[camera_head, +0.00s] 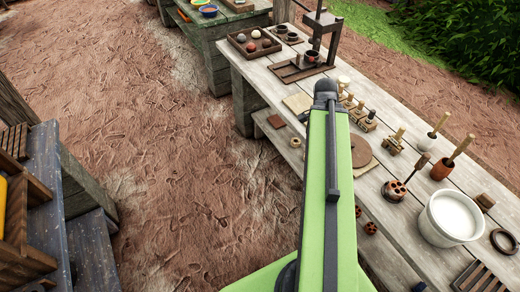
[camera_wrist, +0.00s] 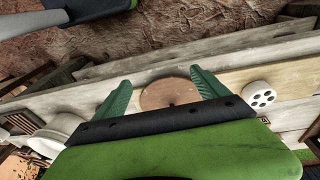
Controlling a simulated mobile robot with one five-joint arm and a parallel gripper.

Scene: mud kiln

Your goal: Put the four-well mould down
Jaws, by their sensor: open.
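My gripper (camera_wrist: 160,76) is open in the wrist view, its two green fingers apart with nothing held between them. A brown round disc (camera_wrist: 170,94) lies beyond and between the fingers; I cannot tell whether they touch it. A pale round piece with several dark holes (camera_wrist: 261,95) lies to the right of the fingers, apart from them. I cannot tell which piece is the four-well mould. My arm hides my gripper in the head view.
The long plank bench (camera_head: 410,155) carries a white bucket (camera_head: 450,217), wooden-handled tools (camera_head: 432,132), a tray of balls (camera_head: 254,41) and a wooden press (camera_head: 318,30). Small pieces lie on its lower shelf. Open reddish ground (camera_head: 150,130) lies left of the bench.

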